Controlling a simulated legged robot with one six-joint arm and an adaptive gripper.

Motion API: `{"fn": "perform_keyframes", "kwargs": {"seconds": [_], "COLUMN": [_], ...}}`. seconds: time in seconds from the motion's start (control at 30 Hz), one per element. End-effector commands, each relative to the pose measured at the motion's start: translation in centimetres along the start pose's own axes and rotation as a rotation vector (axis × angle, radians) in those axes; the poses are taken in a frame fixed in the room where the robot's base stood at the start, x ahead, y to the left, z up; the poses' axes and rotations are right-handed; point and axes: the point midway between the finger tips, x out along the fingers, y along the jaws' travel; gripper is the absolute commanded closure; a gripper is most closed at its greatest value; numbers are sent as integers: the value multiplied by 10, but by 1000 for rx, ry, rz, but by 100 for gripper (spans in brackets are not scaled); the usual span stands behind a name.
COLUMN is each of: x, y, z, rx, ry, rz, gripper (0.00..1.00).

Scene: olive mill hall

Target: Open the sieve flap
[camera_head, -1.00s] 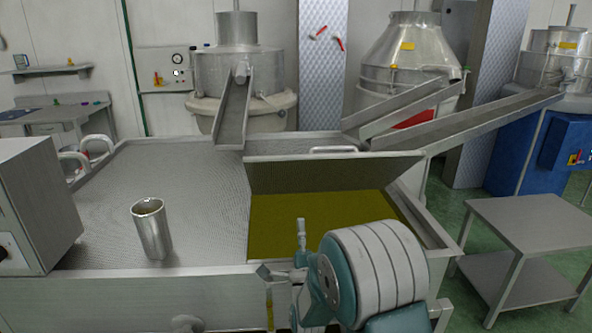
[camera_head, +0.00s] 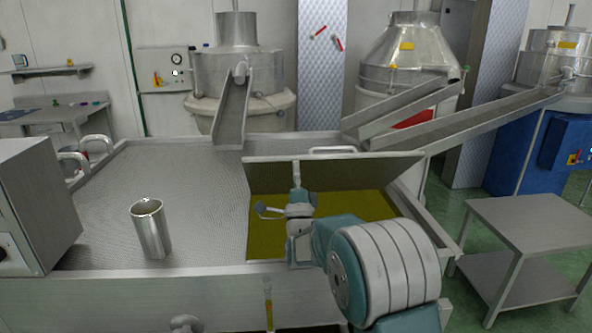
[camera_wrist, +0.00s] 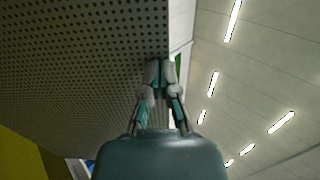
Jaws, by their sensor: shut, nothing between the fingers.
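The sieve flap (camera_head: 345,173) is a perforated metal panel with a bar handle (camera_head: 333,149) along its top edge. It stands raised and tilted over the opening in the sieve deck (camera_head: 190,190), and yellow-green oil (camera_head: 350,208) shows below it. My gripper (camera_head: 296,164) points up in front of the flap's underside, over the oil. In the wrist view the fingers of my gripper (camera_wrist: 160,66) are together and empty, close beside the flap's perforated face (camera_wrist: 80,60) near its edge. I cannot tell whether they touch it.
A metal cup (camera_head: 151,230) stands on the deck at the left, near a grey box (camera_head: 35,205). A chute (camera_head: 232,110) reaches over the deck's back edge. A steel side table (camera_head: 530,230) stands at the right.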

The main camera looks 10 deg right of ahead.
Motion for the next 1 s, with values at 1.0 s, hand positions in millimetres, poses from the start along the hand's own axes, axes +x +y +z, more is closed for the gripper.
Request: {"fn": "perform_keyframes", "kwargs": {"seconds": [1.0], "x": [82], "y": [0], "z": [0], "rx": [1], "ry": [1], "rz": [240], "gripper": [100]}}
